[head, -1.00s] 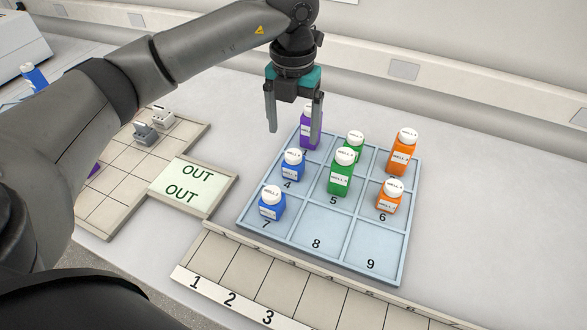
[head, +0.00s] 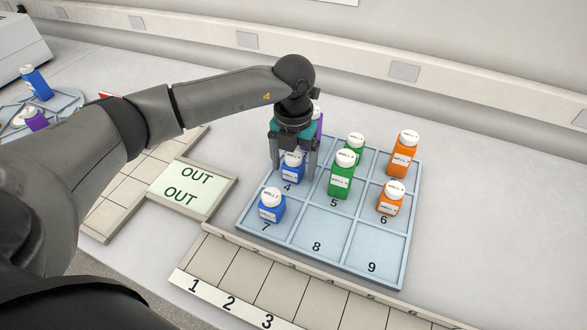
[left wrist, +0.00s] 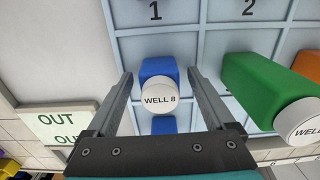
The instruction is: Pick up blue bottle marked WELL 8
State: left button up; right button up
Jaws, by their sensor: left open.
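The blue bottle marked WELL 8 (head: 292,174) stands upright in cell 4 of the pale blue numbered tray (head: 317,244). Its white cap label reads WELL 8 in the left wrist view (left wrist: 159,98). My left gripper (head: 293,168) is open, pointing down over this bottle, with one finger on each side. In the left wrist view the bottle lies between the fingers, with a gap visible on both sides. A second blue bottle (head: 271,207) stands in cell 7, in front. My right gripper is not in view.
Green bottles (head: 341,178) and orange bottles (head: 391,199) stand to the right in the tray. A purple bottle (head: 318,124) is partly hidden behind my gripper. Cells 8 and 9 are empty. An OUT pad (head: 188,187) lies left, a numbered rack (head: 250,275) in front.

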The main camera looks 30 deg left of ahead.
pick_arm(q)
grip_shut()
dwell(0.6)
jog(key=shift+r, duration=0.15)
